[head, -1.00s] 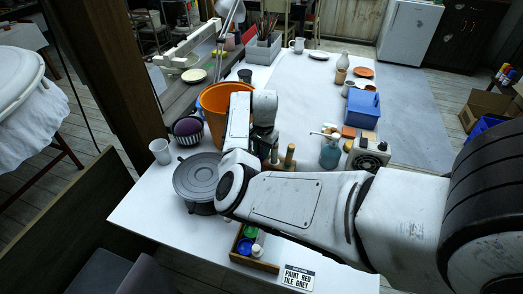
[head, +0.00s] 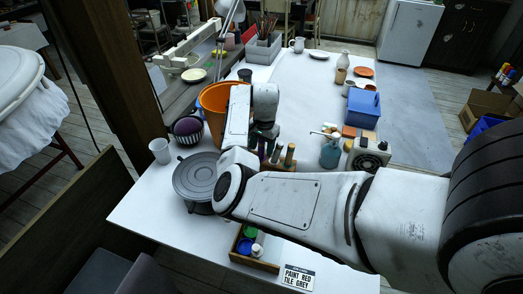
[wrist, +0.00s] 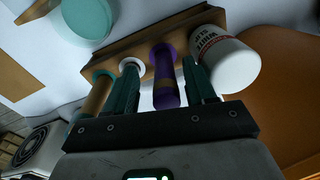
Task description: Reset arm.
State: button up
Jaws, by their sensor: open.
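My gripper (wrist: 160,72) is open in the wrist view, its two dark fingers apart. A purple cylinder (wrist: 163,75) with a brown band shows between the fingers; I cannot tell whether either finger touches it. It stands at a wooden rack (wrist: 120,48), beside a white labelled jar (wrist: 225,60) on the right and a tan cylinder (wrist: 96,98) on the left. The fingers are mostly hidden there.

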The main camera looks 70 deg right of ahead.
jog(key=r, duration=0.8)
jog(key=shift+s+a+r+b, duration=0.2)
jog(key=shift+r+b, duration=0.15)
jog(key=shift+b, duration=0.05)
